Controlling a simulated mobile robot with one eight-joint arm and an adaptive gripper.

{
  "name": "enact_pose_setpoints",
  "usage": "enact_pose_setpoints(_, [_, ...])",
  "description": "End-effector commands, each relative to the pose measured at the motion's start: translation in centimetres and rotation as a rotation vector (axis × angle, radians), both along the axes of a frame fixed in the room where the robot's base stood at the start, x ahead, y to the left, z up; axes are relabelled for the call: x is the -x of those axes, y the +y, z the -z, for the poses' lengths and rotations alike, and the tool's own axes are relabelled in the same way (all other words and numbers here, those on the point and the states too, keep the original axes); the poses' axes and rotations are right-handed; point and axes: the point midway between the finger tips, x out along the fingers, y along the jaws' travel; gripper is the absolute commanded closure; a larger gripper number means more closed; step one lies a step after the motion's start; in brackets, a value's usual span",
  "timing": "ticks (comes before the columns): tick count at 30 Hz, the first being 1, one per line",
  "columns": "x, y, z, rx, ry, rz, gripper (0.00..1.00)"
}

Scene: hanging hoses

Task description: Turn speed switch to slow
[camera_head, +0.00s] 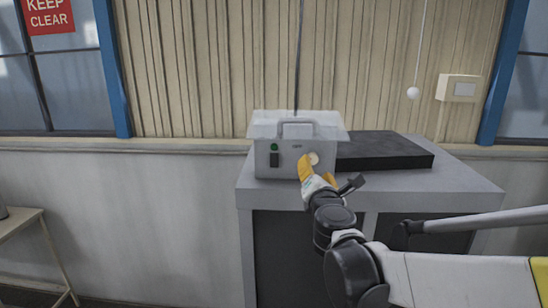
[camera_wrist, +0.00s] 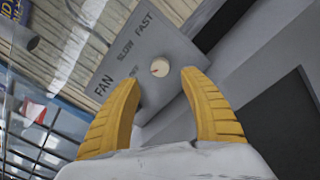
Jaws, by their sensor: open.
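In the head view the pale knob (camera_head: 314,158) is on the front of a light grey box (camera_head: 265,160). My gripper (camera_wrist: 159,79) is open, its two yellow fingers on either side of the knob and apart from it. In the head view my gripper (camera_head: 319,169) is at the box's front right.
The box stands on a grey cabinet (camera_head: 445,185) beside a black flat slab (camera_head: 385,152). The box front also has a green light (camera_head: 274,147) and a black switch (camera_head: 274,160). A cord with a white ball (camera_head: 413,92) hangs at the right, near a wall box (camera_head: 459,88).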

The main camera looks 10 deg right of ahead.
Motion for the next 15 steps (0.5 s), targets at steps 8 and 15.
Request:
enact_pose_setpoints(8, [-4.9, -1.2, -0.1, -0.003, -0.001, 0.001, 0.49])
enact_pose_setpoints(15, [-6.2, -1.5, 0.0, -0.003, -0.001, 0.000, 0.49])
